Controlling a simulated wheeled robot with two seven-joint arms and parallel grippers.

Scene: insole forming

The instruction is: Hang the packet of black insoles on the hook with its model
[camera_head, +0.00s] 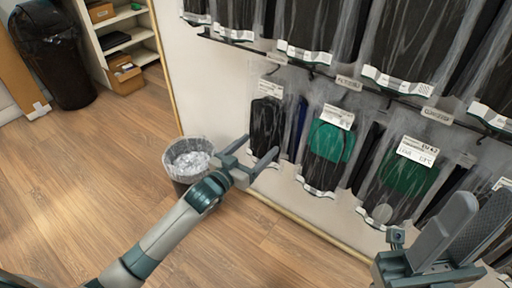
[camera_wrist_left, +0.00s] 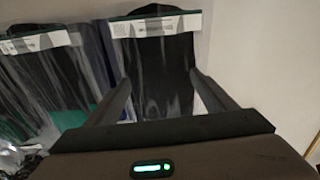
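A clear packet of black insoles (camera_head: 267,122) hangs at the left end of the lower row, with a white tag at its top. It also shows in the left wrist view (camera_wrist_left: 160,62), which looks upside down, with a white strip at its end. My left gripper (camera_head: 262,146) is open at the packet's lower part. In the left wrist view its fingers (camera_wrist_left: 160,80) lie to either side of the packet; I cannot tell whether they touch it. My right gripper (camera_head: 484,200) is at the lower right, its fingers apart and nothing seen between them.
Packets with teal insoles (camera_head: 327,143) and green insoles (camera_head: 404,175) hang to the right. An upper row of black packets (camera_head: 320,30) hangs above, and the rail carries model labels (camera_head: 349,83). A lined bin (camera_head: 188,158) stands below left. Open floor (camera_head: 120,175) lies left.

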